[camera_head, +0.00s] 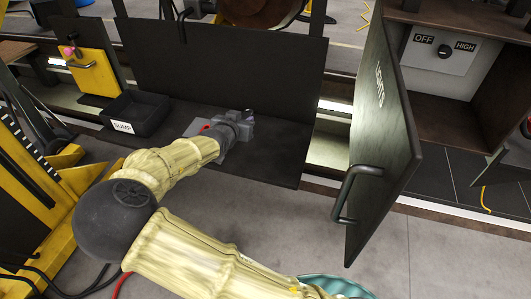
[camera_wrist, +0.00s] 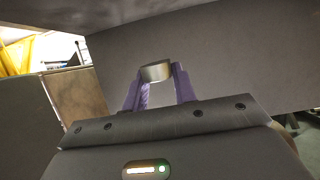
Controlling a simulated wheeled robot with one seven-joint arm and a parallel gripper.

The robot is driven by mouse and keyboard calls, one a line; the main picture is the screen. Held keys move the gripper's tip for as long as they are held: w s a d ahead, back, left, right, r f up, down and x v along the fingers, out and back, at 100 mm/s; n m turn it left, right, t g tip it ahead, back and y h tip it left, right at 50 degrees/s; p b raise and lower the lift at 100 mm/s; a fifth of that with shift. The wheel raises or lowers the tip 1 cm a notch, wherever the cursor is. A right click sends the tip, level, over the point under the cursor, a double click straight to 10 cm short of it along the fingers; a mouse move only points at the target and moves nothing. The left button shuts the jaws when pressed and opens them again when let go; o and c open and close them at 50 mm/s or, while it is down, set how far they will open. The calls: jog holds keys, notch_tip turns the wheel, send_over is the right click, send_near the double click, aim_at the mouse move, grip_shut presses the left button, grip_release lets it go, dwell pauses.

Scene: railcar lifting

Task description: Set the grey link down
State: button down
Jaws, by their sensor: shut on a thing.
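The grey link (camera_wrist: 156,72) shows in the wrist view as a short metallic piece between my fingertips. My gripper (camera_wrist: 158,84) has purple fingers that are shut on the link. In the head view my gripper (camera_head: 246,117) is above the dark shelf (camera_head: 279,157), in front of an upright dark panel (camera_head: 240,65). The link is too small and too covered by my wrist to make out in the head view. I cannot tell whether it touches the shelf.
A black bin labelled "DUMP" (camera_head: 136,113) stands left on the shelf. An open "LIGHTS" door (camera_head: 385,130) with a handle juts out at right. A yellow box (camera_head: 93,70) is at back left. The shelf right of my gripper is clear.

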dwell(0.3)
send_over(245, 149)
jog(key=shift+f, duration=3.1)
jog(key=shift+f, duration=1.9)
jog(key=shift+f, duration=0.1)
